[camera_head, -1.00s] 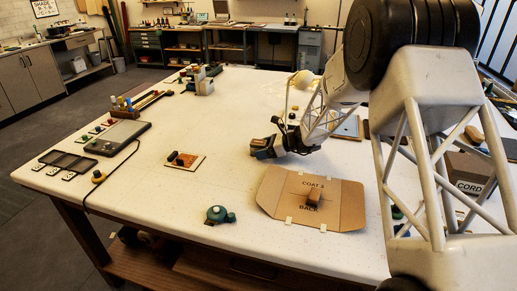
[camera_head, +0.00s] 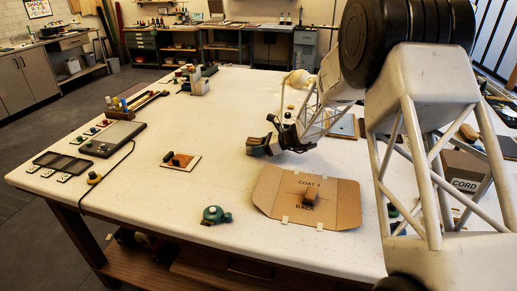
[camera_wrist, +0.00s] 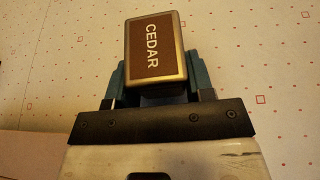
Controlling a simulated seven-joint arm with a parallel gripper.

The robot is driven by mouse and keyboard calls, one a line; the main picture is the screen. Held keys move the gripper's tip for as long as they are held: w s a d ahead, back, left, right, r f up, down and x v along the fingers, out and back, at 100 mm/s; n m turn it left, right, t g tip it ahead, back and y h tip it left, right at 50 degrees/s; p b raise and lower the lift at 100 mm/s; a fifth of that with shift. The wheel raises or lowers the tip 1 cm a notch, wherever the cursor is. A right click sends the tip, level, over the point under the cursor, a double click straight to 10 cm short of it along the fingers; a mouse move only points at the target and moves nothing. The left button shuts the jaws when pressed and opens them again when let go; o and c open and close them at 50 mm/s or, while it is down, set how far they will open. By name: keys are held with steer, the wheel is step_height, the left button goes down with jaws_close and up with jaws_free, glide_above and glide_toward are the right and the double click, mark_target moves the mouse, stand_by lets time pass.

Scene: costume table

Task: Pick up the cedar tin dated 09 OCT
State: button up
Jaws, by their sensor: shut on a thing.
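A tin labelled CEDAR (camera_wrist: 156,50), brown-topped with a metal rim, fills the upper middle of the wrist view. My gripper (camera_wrist: 160,82) is shut on it, with a blue-green finger on each side. No date shows on the face in view. Whether the tin touches the table cannot be told.
A cardboard piece marked COAT 3 BACK (camera_head: 275,192) lies in front of my gripper, with a small brown block on it. A green tape-like object (camera_head: 215,215), a wooden board with dark pieces (camera_head: 180,160) and a dark tablet (camera_head: 112,138) lie to the left. The table between them is clear.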

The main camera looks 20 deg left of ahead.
mark_target(257, 141)
step_height(257, 141, up, 3)
steer(key=shift+f, duration=0.1)
steer(key=shift+s+d, duration=0.15)
steer(key=shift+s, duration=0.15)
steer(key=s+d, duration=0.2)
steer(key=s, duration=0.2)
steer(key=s+d+r, duration=0.1)
steer(key=s+d, duration=0.1)
steer(key=s, duration=0.3)
steer(key=s+d, duration=0.3)
steer(key=s, duration=0.1)
steer(key=shift+s+r, duration=0.3)
steer(key=shift+r, duration=0.05)
